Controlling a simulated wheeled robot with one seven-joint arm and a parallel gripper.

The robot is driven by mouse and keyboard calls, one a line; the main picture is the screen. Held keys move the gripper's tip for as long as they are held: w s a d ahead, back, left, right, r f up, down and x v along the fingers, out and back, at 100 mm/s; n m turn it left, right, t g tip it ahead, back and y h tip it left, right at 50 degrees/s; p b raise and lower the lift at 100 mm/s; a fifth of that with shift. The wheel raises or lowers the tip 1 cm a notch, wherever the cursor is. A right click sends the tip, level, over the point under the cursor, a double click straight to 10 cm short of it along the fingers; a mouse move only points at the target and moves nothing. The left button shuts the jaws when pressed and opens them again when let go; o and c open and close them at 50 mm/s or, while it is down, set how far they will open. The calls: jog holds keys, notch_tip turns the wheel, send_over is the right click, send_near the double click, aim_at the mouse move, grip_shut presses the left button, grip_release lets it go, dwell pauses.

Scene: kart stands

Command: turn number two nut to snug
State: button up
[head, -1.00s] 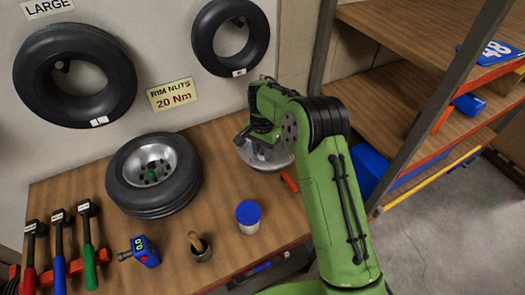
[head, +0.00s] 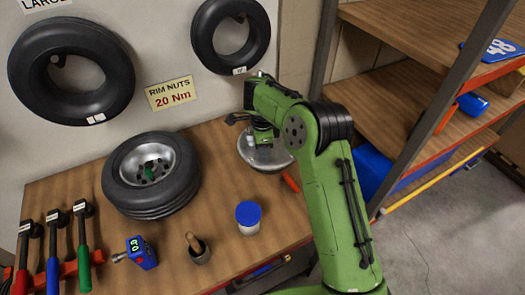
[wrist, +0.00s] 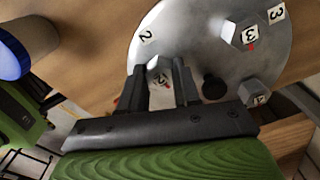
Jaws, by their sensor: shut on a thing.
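A round metal rim disc (head: 262,158) lies on the bench at the back right, partly covered by my arm. In the wrist view the disc (wrist: 195,30) has printed numbers 2 and 3 on its face. My gripper (wrist: 161,82) points at the disc and is shut on the number two nut (wrist: 158,66), a hex nut with a white label. A nut marked 3 (wrist: 238,34) stands to its right, with another labelled nut (wrist: 255,92) below that one. A dark hole or stud (wrist: 213,87) shows between them. In the head view the fingertips are hidden.
A tyre on a rim (head: 150,175) lies to the left of the disc. A blue-lidded jar (head: 248,218), a cup with a brush (head: 197,248), a blue digital device (head: 142,252) and several torque wrenches (head: 83,250) stand along the front. A shelf rack (head: 430,110) stands right.

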jog(key=shift+w+r+m, duration=0.1)
jog(key=shift+m, duration=0.7)
jog(key=o, duration=1.1)
jog(key=shift+c, duration=0.2)
notch_tip(320, 180, up, 16)
jog(key=p, duration=0.4)
jog(key=shift+p, duration=0.35)
jog(key=shift+f, duration=0.2)
